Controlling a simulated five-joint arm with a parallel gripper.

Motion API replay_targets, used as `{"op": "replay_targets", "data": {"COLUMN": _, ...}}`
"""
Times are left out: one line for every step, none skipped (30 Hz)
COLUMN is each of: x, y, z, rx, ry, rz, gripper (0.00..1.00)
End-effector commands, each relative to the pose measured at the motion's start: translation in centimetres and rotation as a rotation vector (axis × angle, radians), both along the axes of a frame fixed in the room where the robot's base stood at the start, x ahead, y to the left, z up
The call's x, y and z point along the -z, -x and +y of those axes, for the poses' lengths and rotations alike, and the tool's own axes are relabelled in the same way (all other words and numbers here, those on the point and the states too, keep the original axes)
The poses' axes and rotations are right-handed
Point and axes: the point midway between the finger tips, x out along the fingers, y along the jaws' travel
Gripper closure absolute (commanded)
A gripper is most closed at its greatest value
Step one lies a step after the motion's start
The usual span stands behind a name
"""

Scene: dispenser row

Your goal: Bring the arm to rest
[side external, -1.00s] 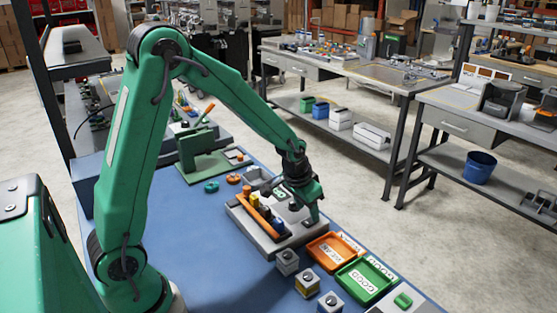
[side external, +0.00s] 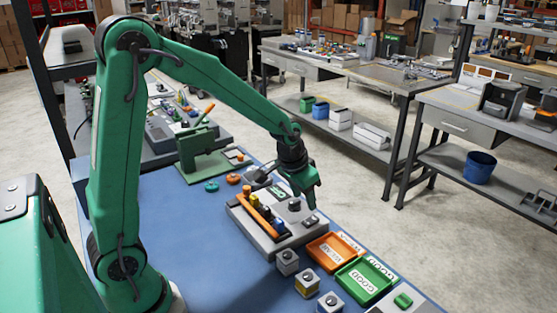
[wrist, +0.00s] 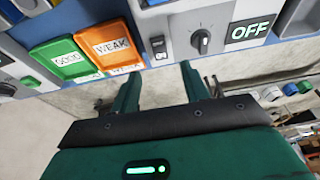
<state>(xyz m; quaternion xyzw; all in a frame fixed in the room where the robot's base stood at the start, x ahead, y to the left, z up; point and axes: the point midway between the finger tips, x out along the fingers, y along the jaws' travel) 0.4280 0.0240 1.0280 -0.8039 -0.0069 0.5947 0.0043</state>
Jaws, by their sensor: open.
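My green arm reaches over the blue bench, and my gripper (side external: 309,197) hangs above the far right side of a grey tester box (side external: 272,247). In the wrist view my gripper (wrist: 158,80) has its two green fingers apart, with nothing between them. The box's dark knob (wrist: 202,41) and a display (wrist: 250,30) reading OFF lie beyond the fingertips. I see no contact between the gripper and the box.
An orange WEAK tray (side external: 321,262) and a green GOOD tray (side external: 348,291) lie right of the box. Several small grey blocks (side external: 287,265) stand in front. Open blue bench lies left.

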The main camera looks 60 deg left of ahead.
Motion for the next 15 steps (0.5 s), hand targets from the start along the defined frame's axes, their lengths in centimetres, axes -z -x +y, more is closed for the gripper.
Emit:
{"op": "replay_targets", "data": {"x": -0.3, "y": 0.2, "z": 0.0, "rx": 0.0, "ry": 0.0, "rz": -0.004, "gripper": 0.55}}
{"op": "replay_targets", "data": {"x": -0.5, "y": 0.3, "z": -0.1, "rx": 0.0, "ry": 0.0, "rz": -0.005, "gripper": 0.55}}
{"op": "replay_targets", "data": {"x": -0.9, "y": 0.5, "z": -0.1, "rx": 0.0, "ry": 0.0, "rz": -0.009, "gripper": 0.55}}
{"op": "replay_targets", "data": {"x": -1.3, "y": 0.7, "z": -0.2, "rx": 0.0, "ry": 0.0, "rz": -0.013, "gripper": 0.55}}
{"op": "replay_targets", "data": {"x": -1.6, "y": 1.0, "z": -0.2, "rx": 0.001, "ry": 0.0, "rz": -0.015, "gripper": 0.55}}
{"op": "replay_targets", "data": {"x": -2.1, "y": 1.3, "z": -0.3, "rx": 0.002, "ry": 0.001, "rz": -0.02, "gripper": 0.55}}
{"op": "replay_targets", "data": {"x": -2.5, "y": 1.6, "z": -0.3, "rx": 0.002, "ry": 0.001, "rz": -0.023, "gripper": 0.55}}
{"op": "replay_targets", "data": {"x": -3.0, "y": 2.0, "z": -0.4, "rx": 0.002, "ry": 0.0, "rz": -0.028, "gripper": 0.55}}
{"op": "replay_targets", "data": {"x": -3.6, "y": 2.5, "z": -0.5, "rx": 0.002, "ry": 0.0, "rz": -0.034, "gripper": 0.55}}
{"op": "replay_targets", "data": {"x": -4.1, "y": 2.9, "z": -0.5, "rx": 0.002, "ry": 0.0, "rz": -0.038, "gripper": 0.55}}
{"op": "replay_targets", "data": {"x": -4.6, "y": 3.3, "z": -0.6, "rx": 0.002, "ry": 0.0, "rz": -0.042, "gripper": 0.55}}
{"op": "replay_targets", "data": {"x": -5.2, "y": 3.9, "z": -0.7, "rx": 0.002, "ry": 0.001, "rz": -0.049, "gripper": 0.55}}
{"op": "replay_targets", "data": {"x": -5.7, "y": 4.4, "z": -0.8, "rx": 0.002, "ry": 0.001, "rz": -0.054, "gripper": 0.55}}
{"op": "replay_targets", "data": {"x": -6.2, "y": 4.8, "z": -0.9, "rx": 0.002, "ry": 0.001, "rz": -0.058, "gripper": 0.55}}
{"op": "replay_targets", "data": {"x": -6.7, "y": 5.5, "z": -0.9, "rx": 0.003, "ry": 0.002, "rz": -0.063, "gripper": 0.55}}
